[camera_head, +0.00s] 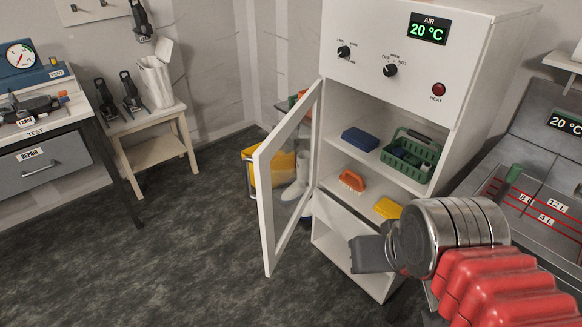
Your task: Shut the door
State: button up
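The white framed door (265,215) of the tall white cabinet (385,35) stands wide open. It swings out from the cabinet's left side toward the camera, and the room shows through its middle pane. My gripper (362,254) is in front of the cabinet's lower part, to the right of the door and apart from it in the picture. Its dark grey fingers point left. I cannot tell whether they are apart, and I see nothing held. My steel wrist and red arm cover the cabinet's lower right.
The cabinet shelves hold a green basket (411,151), a blue item (360,139), an orange brush (352,181) and a yellow item (388,208). A yellow bin (262,170) and white boots (296,182) stand behind the door. Floor left of the door is clear.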

aim_at(261, 159)
jog(key=u, duration=1.8)
jog(key=i, duration=2)
jog(key=z, duration=0.65)
